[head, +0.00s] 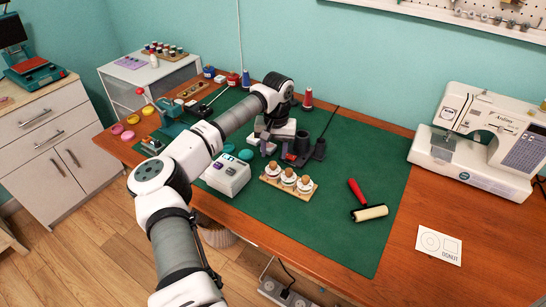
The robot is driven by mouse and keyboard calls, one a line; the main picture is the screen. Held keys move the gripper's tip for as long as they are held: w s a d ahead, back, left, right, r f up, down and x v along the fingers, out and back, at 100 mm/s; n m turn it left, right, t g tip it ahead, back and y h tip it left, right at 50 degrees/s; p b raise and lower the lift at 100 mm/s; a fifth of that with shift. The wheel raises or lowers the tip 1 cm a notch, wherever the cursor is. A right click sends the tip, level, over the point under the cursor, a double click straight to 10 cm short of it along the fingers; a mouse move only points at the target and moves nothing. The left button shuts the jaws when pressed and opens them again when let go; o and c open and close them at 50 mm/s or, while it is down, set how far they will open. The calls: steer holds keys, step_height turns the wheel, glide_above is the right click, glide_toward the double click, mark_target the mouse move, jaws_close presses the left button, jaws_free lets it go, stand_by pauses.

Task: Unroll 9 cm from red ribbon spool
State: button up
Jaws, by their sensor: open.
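A red cone-shaped spool (308,98) stands upright near the back edge of the green mat, just right of my arm's raised joint. A small red item (233,79) sits at the back left of the mat; at this size I cannot tell whether it is the ribbon spool. No loose ribbon end can be made out. My gripper (263,146) is open, pointing down over the middle of the mat, in front of and left of the red cone. Nothing shows between its fingers, though my arm partly hides the area.
A wooden holder (289,183) with several knobbed pieces and a white device (227,174) lie in front. A roller (370,212) and sewing machine (480,140) are right. The green mat (345,240) is clear at front.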

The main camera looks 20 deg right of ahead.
mark_target(273, 163)
steer(key=shift+f+p, duration=0.45)
steer(key=shift+f, duration=1.75)
steer(key=shift+a, duration=0.1)
jaws_close()
